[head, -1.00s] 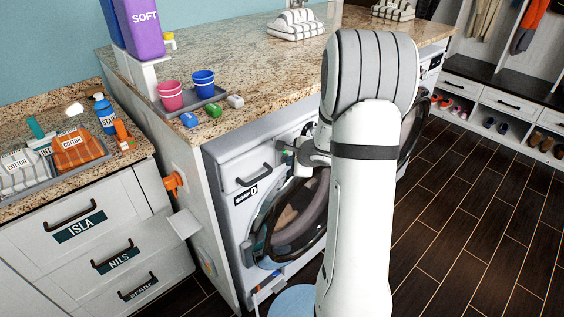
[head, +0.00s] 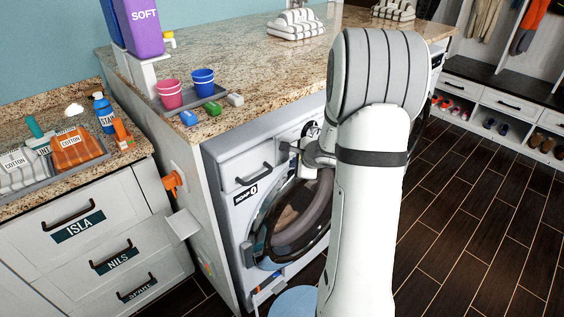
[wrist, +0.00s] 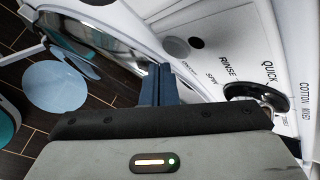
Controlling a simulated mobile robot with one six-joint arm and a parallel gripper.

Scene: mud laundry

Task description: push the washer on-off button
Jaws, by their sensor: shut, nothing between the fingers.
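The white washer (head: 226,160) stands under the granite counter, its round glass door (head: 300,215) at the front. In the wrist view its white control panel (wrist: 225,50) carries a round grey button (wrist: 177,48), a small dark dot beside it, and a black dial (wrist: 256,96) with printed programme words. My gripper (head: 284,147) is at the panel above the door; its blue fingers (wrist: 160,72) are shut and empty. The fingertips show just below the grey button in the wrist view; I cannot tell whether they touch the panel. My gripper body hides part of the dial.
The granite counter (head: 240,65) overhangs just above the panel, with a tray of cups (head: 195,105) near its edge. Dark floor (head: 480,220) is clear on the right.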

